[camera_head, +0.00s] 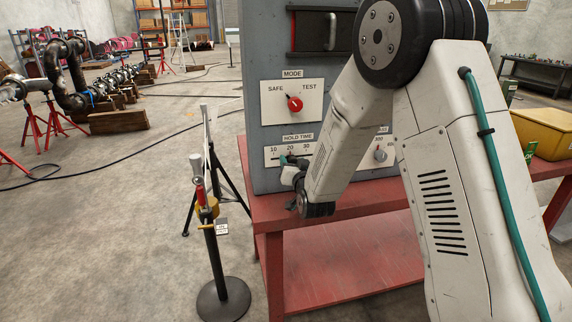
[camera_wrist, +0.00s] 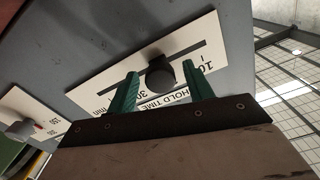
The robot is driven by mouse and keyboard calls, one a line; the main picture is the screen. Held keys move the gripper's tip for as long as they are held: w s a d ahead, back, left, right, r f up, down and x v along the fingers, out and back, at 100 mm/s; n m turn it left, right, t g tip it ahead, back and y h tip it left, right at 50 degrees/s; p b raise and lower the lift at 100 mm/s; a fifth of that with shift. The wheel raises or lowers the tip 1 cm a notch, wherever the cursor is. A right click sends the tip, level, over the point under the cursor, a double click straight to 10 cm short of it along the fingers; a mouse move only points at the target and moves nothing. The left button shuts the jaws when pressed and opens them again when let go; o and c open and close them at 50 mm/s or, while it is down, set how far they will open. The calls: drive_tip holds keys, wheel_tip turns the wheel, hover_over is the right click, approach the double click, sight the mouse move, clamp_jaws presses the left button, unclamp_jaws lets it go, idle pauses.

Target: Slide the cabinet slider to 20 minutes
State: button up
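The cabinet slider panel, marked HOLD TIME (camera_head: 272,151), is a white plate low on the grey cabinet front with numbers 10, 20, 30 in the head view. In the wrist view the plate (camera_wrist: 95,94) shows tilted, with a dark slot and the 10 at the right. The slider's dark round knob (camera_wrist: 160,75) sits around the middle of the visible slot. My gripper (camera_wrist: 160,69) has its two green fingers apart on either side of the knob, with small gaps. In the head view my gripper (camera_head: 289,160) is at the plate near the 20 and hides the knob.
A MODE plate with a red knob (camera_head: 295,104) sits above. Another plate with a grey dial (camera_head: 380,155) is to the right, partly behind my arm. The cabinet stands on a red table (camera_head: 340,215). A black post (camera_head: 213,255) stands at the left.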

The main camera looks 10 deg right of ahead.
drive_tip(key=s, duration=0.7)
drive_tip(key=shift+s, duration=0.4)
drive_tip(key=shift+f, duration=0.1)
drive_tip(key=s+f+n+g, duration=0.2)
drive_tip(key=s+f+g, duration=0.7)
drive_tip(key=f+g, duration=0.1)
drive_tip(key=s+d+r+g, duration=0.2)
drive_tip(key=s+r, duration=0.5)
drive_tip(key=s, duration=0.3)
drive_tip(key=s+d+r+g, duration=0.2)
drive_tip(key=s+r, duration=0.5)
drive_tip(key=s, duration=0.4)
drive_tip(key=s+d+r+n+g, duration=0.1)
drive_tip(key=s+r+g, duration=0.1)
drive_tip(key=s+r, duration=0.5)
drive_tip(key=s, duration=0.3)
drive_tip(key=shift+s+d+g, duration=0.25)
drive_tip(key=shift+d+g, duration=0.05)
drive_tip(key=shift+d, duration=0.1)
